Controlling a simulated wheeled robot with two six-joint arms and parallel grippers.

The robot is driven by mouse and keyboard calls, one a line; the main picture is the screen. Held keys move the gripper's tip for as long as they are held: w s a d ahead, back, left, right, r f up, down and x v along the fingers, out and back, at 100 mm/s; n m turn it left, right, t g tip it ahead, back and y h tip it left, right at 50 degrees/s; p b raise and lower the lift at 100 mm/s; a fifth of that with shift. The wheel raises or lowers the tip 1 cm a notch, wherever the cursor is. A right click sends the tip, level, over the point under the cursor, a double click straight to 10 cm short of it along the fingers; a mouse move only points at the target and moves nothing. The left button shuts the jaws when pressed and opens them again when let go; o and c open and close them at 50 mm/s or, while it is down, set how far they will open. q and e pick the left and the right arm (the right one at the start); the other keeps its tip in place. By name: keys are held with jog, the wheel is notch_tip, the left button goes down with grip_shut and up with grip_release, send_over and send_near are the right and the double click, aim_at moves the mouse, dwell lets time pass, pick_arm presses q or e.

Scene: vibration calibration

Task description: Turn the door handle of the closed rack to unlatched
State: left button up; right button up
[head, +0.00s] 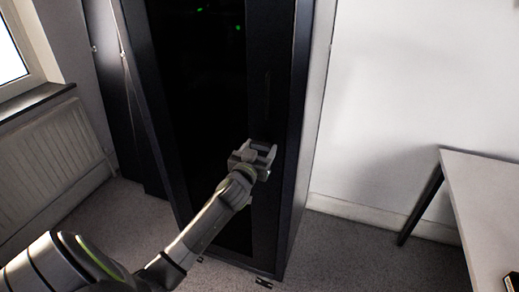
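The closed rack (275,55) is a tall black cabinet with a dark glass door (200,80) in the middle of the head view. Small green lights show behind the glass. A slim dark handle (267,95) seems to run along the right side of the door, hard to make out against the black frame. My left gripper (264,150) is at the right part of the door, at or just below that handle. Its fingers face the door, and I cannot tell whether they are apart or hold anything. My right gripper is not in view.
A white table (480,195) with dark legs stands at the right. A radiator (50,150) and a window (10,55) are at the left. Grey carpet (360,255) is clear between the rack and the table.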

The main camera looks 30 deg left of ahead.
pick_arm(q)
jog(key=c, duration=0.4)
jog(key=shift+m, duration=0.4)
jog(key=m+p, duration=0.1)
jog(key=m, duration=0.1)
jog(key=shift+m, duration=0.4)
jog(key=m+p, duration=0.2)
jog(key=m, duration=0.2)
jog(key=m+p, duration=0.2)
jog(key=m, duration=0.4)
jog(key=shift+m+p, duration=0.8)
jog(key=shift+m, duration=1.4)
